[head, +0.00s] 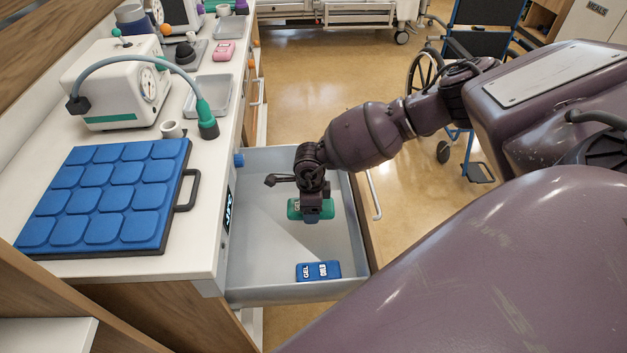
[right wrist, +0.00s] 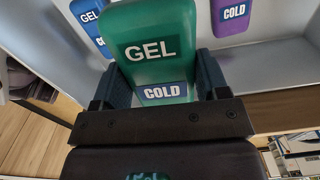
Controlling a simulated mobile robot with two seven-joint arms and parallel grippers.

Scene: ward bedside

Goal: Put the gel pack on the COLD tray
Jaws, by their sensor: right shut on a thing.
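My right gripper (head: 312,212) is shut on a green gel pack (head: 326,208) above the floor of the open drawer. In the right wrist view, the green pack (right wrist: 150,42) between the fingers reads GEL and COLD. A blue gel pack (head: 328,271) lies in the drawer near its front wall and also shows in the right wrist view (right wrist: 86,16). A purple pack marked COLD (right wrist: 232,18) shows only in the right wrist view. I cannot pick out a tray labelled COLD. My left gripper is not in view.
The drawer (head: 262,292) stands open beside the white counter. On the counter are a blue padded mat (head: 104,200) with a handle, a white machine with a hose (head: 120,85), a grey tray (head: 196,104) and a small white cup (head: 172,129). A wheelchair (head: 470,165) stands beyond.

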